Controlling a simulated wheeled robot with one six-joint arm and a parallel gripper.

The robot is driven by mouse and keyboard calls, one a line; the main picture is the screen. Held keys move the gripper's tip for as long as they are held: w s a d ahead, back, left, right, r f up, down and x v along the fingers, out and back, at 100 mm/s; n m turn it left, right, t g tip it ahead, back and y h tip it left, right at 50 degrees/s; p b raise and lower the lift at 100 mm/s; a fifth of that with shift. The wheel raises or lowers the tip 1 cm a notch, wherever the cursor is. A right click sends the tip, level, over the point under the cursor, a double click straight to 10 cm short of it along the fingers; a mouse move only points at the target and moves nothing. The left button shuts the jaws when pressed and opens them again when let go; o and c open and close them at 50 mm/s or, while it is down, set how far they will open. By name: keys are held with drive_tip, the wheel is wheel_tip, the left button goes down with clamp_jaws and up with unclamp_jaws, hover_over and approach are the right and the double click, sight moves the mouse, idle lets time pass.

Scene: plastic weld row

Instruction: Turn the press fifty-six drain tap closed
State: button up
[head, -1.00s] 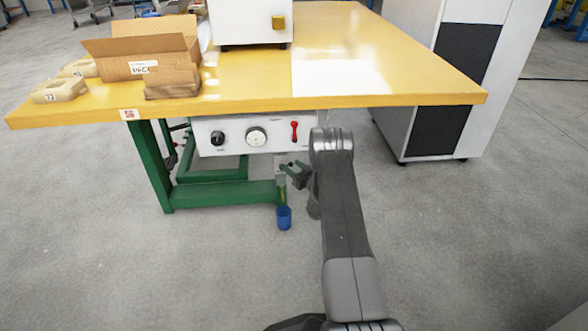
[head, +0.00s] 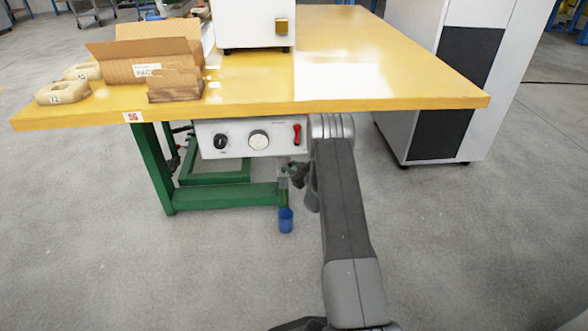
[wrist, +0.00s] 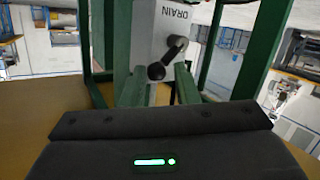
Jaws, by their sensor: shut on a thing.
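The drain tap shows in the wrist view as a black lever (wrist: 172,52) with a round knob on a pale housing marked DRAIN (wrist: 172,20), which appears upside down. My gripper (wrist: 160,74) has its two green fingers on either side of the knob and is shut on the lever. In the head view my gripper (head: 291,173) is small and dark at the tap, below the right part of the white control panel (head: 238,138). The tap itself is mostly hidden there. A label on the table edge (head: 133,117) appears to read 56.
A blue cup (head: 286,220) is under the tap. The yellow tabletop (head: 240,100) overhangs the panel and my arm. A green frame leg (head: 153,170) stands to the left. The panel has a black knob (head: 220,141), a gauge (head: 258,140) and a red lever (head: 296,134).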

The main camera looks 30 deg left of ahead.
drive_tip(key=o, duration=0.9)
drive_tip(key=shift+o, duration=0.2)
drive_tip(key=shift+d, duration=0.15)
drive_tip(key=p+v, duration=0.4)
drive_tip(key=v, duration=0.9)
drive_tip(key=shift+d, duration=0.3)
drive_tip(key=shift+s, duration=0.15)
